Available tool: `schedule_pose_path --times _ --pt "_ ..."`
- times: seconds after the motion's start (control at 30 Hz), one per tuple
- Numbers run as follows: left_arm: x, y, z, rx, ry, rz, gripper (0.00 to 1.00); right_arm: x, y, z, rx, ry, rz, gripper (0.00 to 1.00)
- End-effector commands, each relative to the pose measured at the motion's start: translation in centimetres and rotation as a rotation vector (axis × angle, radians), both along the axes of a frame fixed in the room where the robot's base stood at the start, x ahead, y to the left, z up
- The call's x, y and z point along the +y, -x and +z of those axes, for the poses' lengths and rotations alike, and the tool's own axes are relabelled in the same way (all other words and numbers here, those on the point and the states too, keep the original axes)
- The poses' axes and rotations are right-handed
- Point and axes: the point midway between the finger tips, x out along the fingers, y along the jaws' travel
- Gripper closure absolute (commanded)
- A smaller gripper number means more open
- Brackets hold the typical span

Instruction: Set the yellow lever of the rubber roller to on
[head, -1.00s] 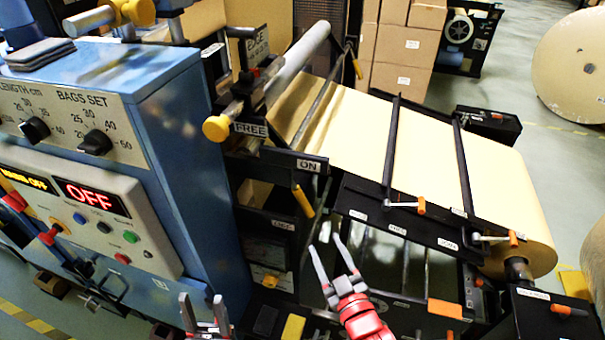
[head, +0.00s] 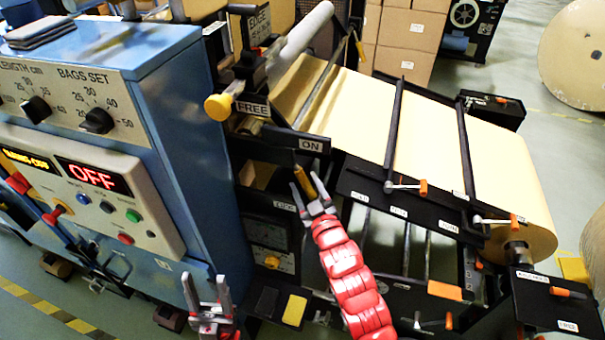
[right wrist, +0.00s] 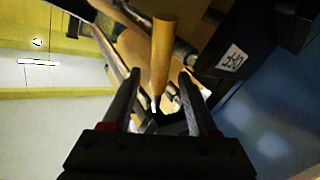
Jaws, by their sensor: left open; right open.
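The rubber roller's yellow lever (head: 318,184) hangs below the black bar with the ON label (head: 311,146). A FREE label (head: 252,108) is further left on the same unit, beside a round yellow knob. My right gripper (head: 302,180) is open at the lever, its fingers partly overlapping it. In the right wrist view the yellow handle (right wrist: 163,52) shows in the gap between the two open fingers (right wrist: 159,75), with no clear contact. My left gripper (head: 205,277) is open and empty, low in front of the blue cabinet.
The blue cabinet (head: 190,150) with its OFF display stands close on the left. A kraft paper web (head: 440,150) and black crossbars with orange-handled levers lie to the right. Cardboard boxes (head: 405,40) stand behind. Black frame parts surround the lever.

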Motion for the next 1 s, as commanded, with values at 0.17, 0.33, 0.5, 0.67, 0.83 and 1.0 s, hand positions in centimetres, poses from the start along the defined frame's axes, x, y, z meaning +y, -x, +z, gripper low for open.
schedule_pose_path --times 0.17,0.33,0.5,0.67,0.83,1.0 --pt "0.0 0.0 0.9 0.000 0.000 0.000 0.45 0.6 -1.9 0.1 0.002 0.000 0.000 0.41" --pt "0.0 0.0 1.0 0.000 0.000 0.000 0.45 0.9 -2.6 0.0 -0.001 0.000 0.000 0.41" --pt "0.0 0.0 1.0 0.000 0.000 0.000 0.45 0.9 -2.7 0.0 -0.001 0.000 0.000 0.41" --pt "0.0 0.0 1.0 0.000 0.000 0.000 0.45 0.9 -2.7 0.0 -0.001 0.000 0.000 0.51" --pt "0.0 0.0 1.0 0.000 0.000 0.000 0.45 0.9 -2.7 0.0 0.000 -0.001 0.000 0.82" --pt "0.0 0.0 1.0 0.000 0.000 0.000 0.45 0.9 -2.7 0.0 0.000 -0.001 0.000 1.00"
